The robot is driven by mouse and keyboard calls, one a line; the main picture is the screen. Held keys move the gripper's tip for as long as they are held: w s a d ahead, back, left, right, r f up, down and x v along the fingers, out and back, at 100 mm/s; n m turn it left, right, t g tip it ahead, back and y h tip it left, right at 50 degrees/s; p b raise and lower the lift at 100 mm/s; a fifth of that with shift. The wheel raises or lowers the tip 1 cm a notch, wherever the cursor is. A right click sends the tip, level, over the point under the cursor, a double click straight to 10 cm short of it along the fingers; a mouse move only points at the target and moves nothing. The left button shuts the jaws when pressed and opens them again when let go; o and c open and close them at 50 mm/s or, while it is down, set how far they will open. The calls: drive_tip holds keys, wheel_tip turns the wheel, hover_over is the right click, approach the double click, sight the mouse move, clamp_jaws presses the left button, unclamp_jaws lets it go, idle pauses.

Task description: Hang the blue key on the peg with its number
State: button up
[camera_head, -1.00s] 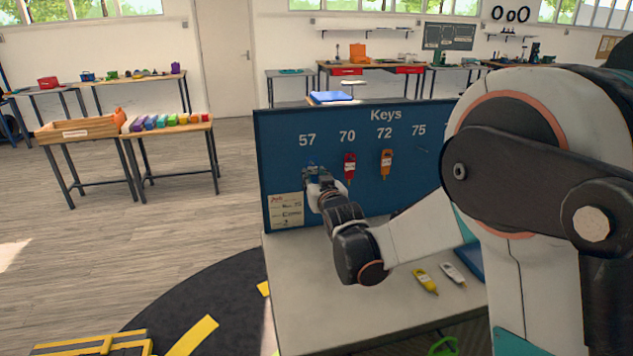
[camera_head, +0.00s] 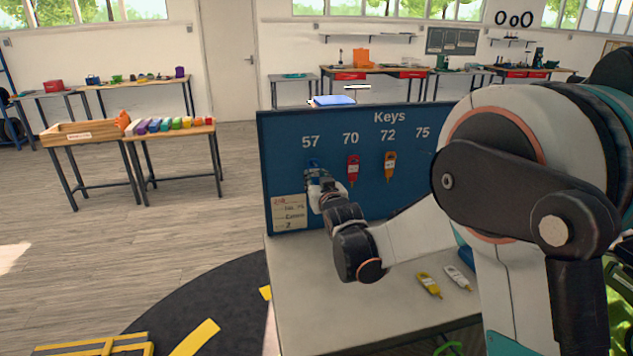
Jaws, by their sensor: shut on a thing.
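The blue key board (camera_head: 285,120) stands at the back of the table and carries the numbers 57, 70, 72 and 75. My gripper (camera_head: 315,174) is at the board below number 57, shut on the blue key (camera_head: 314,163). Only the key's upper part shows above the jaws, and its number cannot be read. I cannot tell whether the key is on the peg under 57, since the peg is hidden. A red key (camera_head: 352,170) hangs under 70 and an orange key (camera_head: 390,167) under 72. No key shows under 75.
A yellow key (camera_head: 428,284) and a white key (camera_head: 457,277) lie on the grey table (camera_head: 310,300). A note (camera_head: 289,213) is on the board's lower left. My arm hides the board's right part. Open floor lies left of the table.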

drive_tip(key=o, duration=0.9)
drive_tip(key=v, duration=1.2)
drive_tip(key=s+d+r+m+g+h, duration=0.1)
drive_tip(key=s+d+r+g+h, duration=0.15)
drive_tip(key=d, duration=0.65)
drive_tip(key=s+d+f+g, duration=0.2)
drive_tip(key=s+d, duration=0.1)
drive_tip(key=s, duration=0.7)
drive_tip(key=s+d+f+m+g+h, duration=0.1)
drive_tip(key=s+d, duration=0.3)
drive_tip(key=s, duration=0.6)
drive_tip(key=s+d+f+m+g+h, duration=0.1)
drive_tip(key=s+d+f+g, duration=0.2)
drive_tip(key=s, duration=0.8)
drive_tip(key=shift+d+f+g, duration=0.1)
drive_tip(key=shift+d+g, duration=0.25)
drive_tip(key=shift+d, duration=0.2)
